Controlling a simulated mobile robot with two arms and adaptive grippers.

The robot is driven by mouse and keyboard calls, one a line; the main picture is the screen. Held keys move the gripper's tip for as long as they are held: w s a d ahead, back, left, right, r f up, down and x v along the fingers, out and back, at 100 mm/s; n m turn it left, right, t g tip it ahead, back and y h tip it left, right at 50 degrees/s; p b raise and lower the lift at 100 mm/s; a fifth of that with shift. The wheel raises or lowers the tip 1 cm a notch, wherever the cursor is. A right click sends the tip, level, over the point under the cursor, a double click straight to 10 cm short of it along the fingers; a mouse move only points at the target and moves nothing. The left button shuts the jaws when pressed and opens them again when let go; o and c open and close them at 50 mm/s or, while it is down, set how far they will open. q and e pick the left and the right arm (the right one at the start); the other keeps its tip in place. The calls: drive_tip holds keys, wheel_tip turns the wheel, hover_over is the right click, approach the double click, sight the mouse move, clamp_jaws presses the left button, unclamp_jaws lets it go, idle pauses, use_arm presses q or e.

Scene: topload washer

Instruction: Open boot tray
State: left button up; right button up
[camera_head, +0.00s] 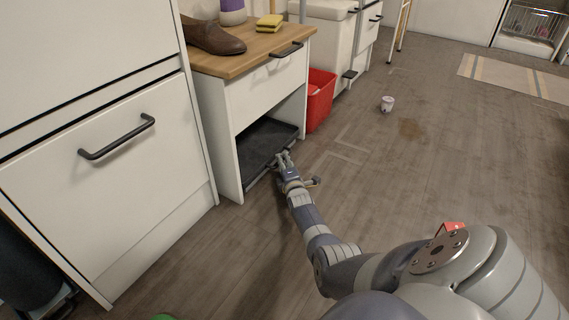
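The boot tray (264,141) is a dark, flat, shallow tray at floor level in the open bottom of a white cabinet (219,131) with a wooden top. Its front edge lies about at the cabinet's front opening. My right gripper (283,160) is low at the tray's front edge, near the middle of that edge. The fingers are small and partly blend with the tray, so I cannot tell whether they touch or grip it. My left gripper does not show.
A brown shoe (212,37) and yellow sponges (269,23) sit on the wooden top. A red bin (319,99) stands just right of the cabinet. A small cup-like item (387,103) is on the floor. The floor before the tray is otherwise clear.

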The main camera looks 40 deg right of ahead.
clamp_jaws()
drive_tip(key=shift+s+d, duration=0.1)
drive_tip(key=shift+s, duration=0.15)
drive_tip(key=s+d+p, duration=0.1)
drive_tip(key=s+p, duration=0.1)
drive_tip(key=s, duration=0.2)
drive_tip(key=s+d+p, duration=0.1)
drive_tip(key=s+p, duration=0.1)
drive_tip(key=s, duration=0.2)
drive_tip(key=s+d+p, duration=0.1)
drive_tip(key=s+p, duration=0.2)
drive_tip(key=s, duration=0.1)
drive_tip(key=shift+d+r, duration=0.2)
drive_tip(key=s+d+p, duration=0.1)
drive_tip(key=s, duration=0.4)
drive_tip(key=s+d, duration=0.2)
drive_tip(key=s, duration=0.3)
drive_tip(key=s+d+p, duration=0.1)
drive_tip(key=s, duration=0.4)
drive_tip(key=shift+s+d+f+p, duration=0.2)
drive_tip(key=shift+s+d+p, duration=0.1)
drive_tip(key=shift+p, duration=0.05)
drive_tip(key=shift+o, duration=1.7)
unclamp_jaws()
